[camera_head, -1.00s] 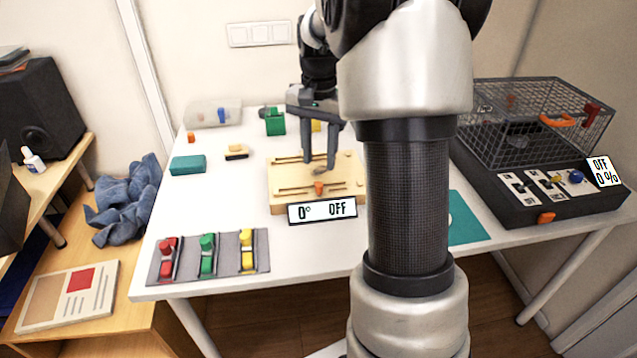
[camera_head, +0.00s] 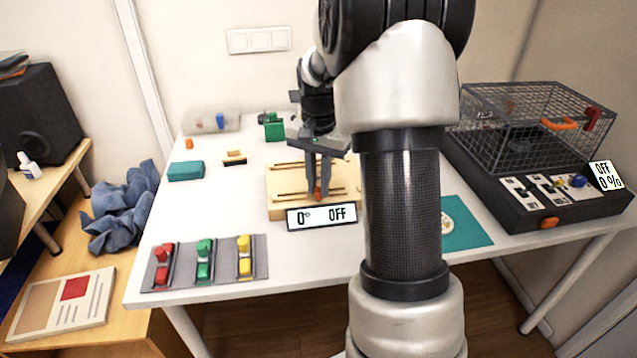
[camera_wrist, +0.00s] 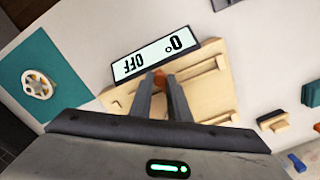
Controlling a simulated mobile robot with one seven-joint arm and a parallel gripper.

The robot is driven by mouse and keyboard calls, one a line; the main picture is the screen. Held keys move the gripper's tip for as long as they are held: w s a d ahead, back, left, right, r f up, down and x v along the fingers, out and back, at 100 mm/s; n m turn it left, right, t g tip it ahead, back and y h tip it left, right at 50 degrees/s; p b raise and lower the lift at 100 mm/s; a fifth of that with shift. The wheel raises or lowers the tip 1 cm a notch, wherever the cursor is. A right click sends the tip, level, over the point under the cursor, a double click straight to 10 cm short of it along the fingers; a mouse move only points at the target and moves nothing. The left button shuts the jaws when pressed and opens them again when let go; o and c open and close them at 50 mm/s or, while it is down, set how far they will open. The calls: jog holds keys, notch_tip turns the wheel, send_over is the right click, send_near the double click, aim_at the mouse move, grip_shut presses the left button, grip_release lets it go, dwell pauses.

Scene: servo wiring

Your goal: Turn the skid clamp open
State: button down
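A pale wooden board (camera_head: 285,205) with long slots lies near the middle of the white table; it also shows in the wrist view (camera_wrist: 215,95). A small orange knob (camera_head: 318,193) stands near its front edge, behind the display. I take it for the skid clamp's handle. My gripper (camera_head: 318,186) points down at it. In the wrist view the fingers (camera_wrist: 160,78) are apart, with the orange knob (camera_wrist: 158,74) between or just beyond their tips. I cannot tell whether they touch it. The display (camera_head: 321,216) on the board's front reads 0° OFF.
A grey mat (camera_head: 180,280) with red, green and yellow clamps lies front left. A teal mat (camera_head: 470,228) with a pale round part lies right. A wire cage (camera_head: 530,120) on a black base with switches stands far right. Teal (camera_head: 186,171) and green (camera_head: 274,128) blocks lie behind.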

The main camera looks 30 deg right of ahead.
jog(key=shift+r+n+p, duration=0.1)
jog(key=shift+n+p, duration=0.3)
jog(key=n+p, duration=0.2)
jog(key=n, duration=0.1)
jog(key=shift+r, duration=0.1)
jog(key=n+p, duration=0.3)
jog(key=n, duration=0.2)
jog(key=shift+n, duration=0.3)
jog(key=n+p, duration=0.2)
jog(key=n, duration=0.2)
jog(key=n+p, duration=0.2)
jog(key=n, duration=0.2)
jog(key=shift+n, duration=0.4)
jog(key=c, duration=1.7)
grip_release()
jog(key=shift+o, duration=0.2)
